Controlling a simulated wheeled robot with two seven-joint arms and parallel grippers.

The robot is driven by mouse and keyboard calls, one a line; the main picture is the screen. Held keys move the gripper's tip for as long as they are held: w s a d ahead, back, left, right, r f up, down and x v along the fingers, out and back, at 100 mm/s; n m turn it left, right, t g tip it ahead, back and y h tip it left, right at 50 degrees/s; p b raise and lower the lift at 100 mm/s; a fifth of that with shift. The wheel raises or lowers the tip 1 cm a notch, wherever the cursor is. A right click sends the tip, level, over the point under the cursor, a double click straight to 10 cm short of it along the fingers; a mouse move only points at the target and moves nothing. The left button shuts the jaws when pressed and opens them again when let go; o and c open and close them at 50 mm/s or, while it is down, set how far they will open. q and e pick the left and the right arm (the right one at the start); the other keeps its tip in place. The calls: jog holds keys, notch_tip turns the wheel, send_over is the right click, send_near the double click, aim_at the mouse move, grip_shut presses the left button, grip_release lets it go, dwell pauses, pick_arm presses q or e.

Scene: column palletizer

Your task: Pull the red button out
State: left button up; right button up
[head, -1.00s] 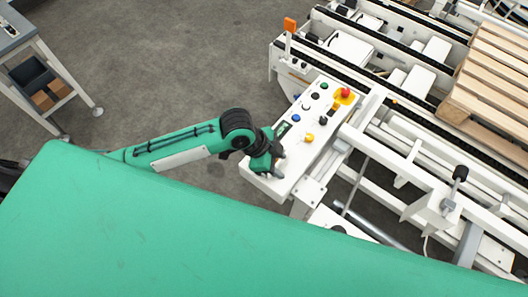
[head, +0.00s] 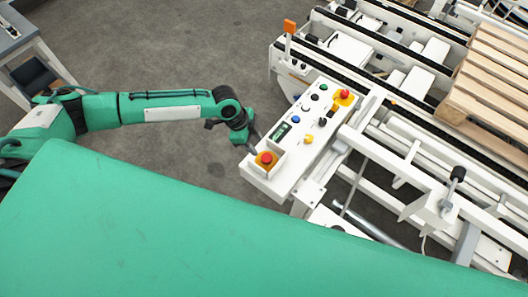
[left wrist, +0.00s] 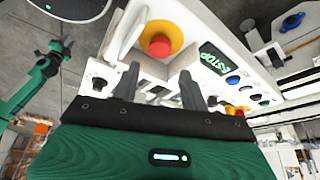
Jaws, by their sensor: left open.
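A red mushroom button (head: 266,158) on a yellow-orange base sits inside a white guard at the near end of the white control panel (head: 262,180). In the left wrist view the red button (left wrist: 159,46) is beyond the fingertips. My left gripper (head: 248,140) is just left of and behind the guard in the head view. Its two dark fingers (left wrist: 157,83) are apart with nothing between them. A second red button (head: 345,94) on a yellow base is at the panel's far end. My right gripper (left wrist: 55,58) shows small at the left wrist view's left; its jaw state is unclear.
A green display (left wrist: 214,58) reading ESTOP, a blue button (head: 295,119) and several other knobs are on the panel. White conveyor frames and a wooden pallet (head: 485,85) stand right. Floor left of the panel is clear.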

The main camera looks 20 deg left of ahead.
aim_at(266, 157)
pick_arm(q)
jog(key=p+x, duration=0.1)
jog(key=x, duration=0.5)
jog(key=shift+d+f, duration=0.1)
jog(key=shift+f, duration=0.05)
jog(key=shift+p+x, duration=0.3)
jog(key=shift+x, duration=0.6)
